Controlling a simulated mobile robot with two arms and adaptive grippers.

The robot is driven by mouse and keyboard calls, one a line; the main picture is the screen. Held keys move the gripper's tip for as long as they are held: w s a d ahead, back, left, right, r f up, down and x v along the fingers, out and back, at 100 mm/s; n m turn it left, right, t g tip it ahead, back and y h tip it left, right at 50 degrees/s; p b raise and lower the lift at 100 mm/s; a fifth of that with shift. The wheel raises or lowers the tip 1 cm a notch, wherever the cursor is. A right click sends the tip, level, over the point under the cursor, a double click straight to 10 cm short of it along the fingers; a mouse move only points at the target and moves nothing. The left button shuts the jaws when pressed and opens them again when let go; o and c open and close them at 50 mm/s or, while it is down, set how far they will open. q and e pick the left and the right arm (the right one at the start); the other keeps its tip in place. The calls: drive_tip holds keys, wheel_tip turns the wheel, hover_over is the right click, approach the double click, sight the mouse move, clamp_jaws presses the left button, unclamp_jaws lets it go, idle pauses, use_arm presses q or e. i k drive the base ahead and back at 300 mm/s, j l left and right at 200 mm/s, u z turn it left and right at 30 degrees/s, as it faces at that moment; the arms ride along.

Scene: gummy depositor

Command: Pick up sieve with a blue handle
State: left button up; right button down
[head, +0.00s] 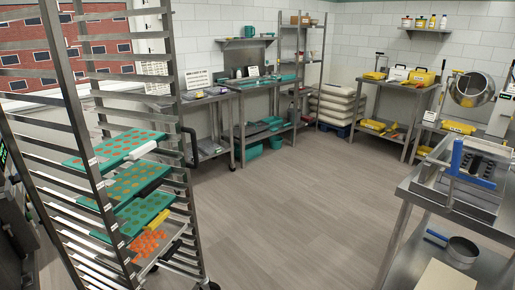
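A small round metal sieve (461,252) with a blue handle (436,236) lies on the lower metal surface of the steel bench (420,262) at the bottom right. Its handle points to the left, toward the bench's left edge. Its bowl looks grey inside; the mesh is too small to make out. Neither of my grippers shows in the head view.
A steel depositor with a blue frame (473,162) stands above and behind the sieve. A pale board (446,276) lies in front of it. A tall rack (69,109) with green trays stands at left. The middle floor (290,200) is clear.

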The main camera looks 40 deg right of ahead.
sight(461, 249)
drive_tip(key=z, duration=2.8)
drive_tip(key=i+j+u, duration=0.15)
drive_tip(key=i+u, duration=0.2)
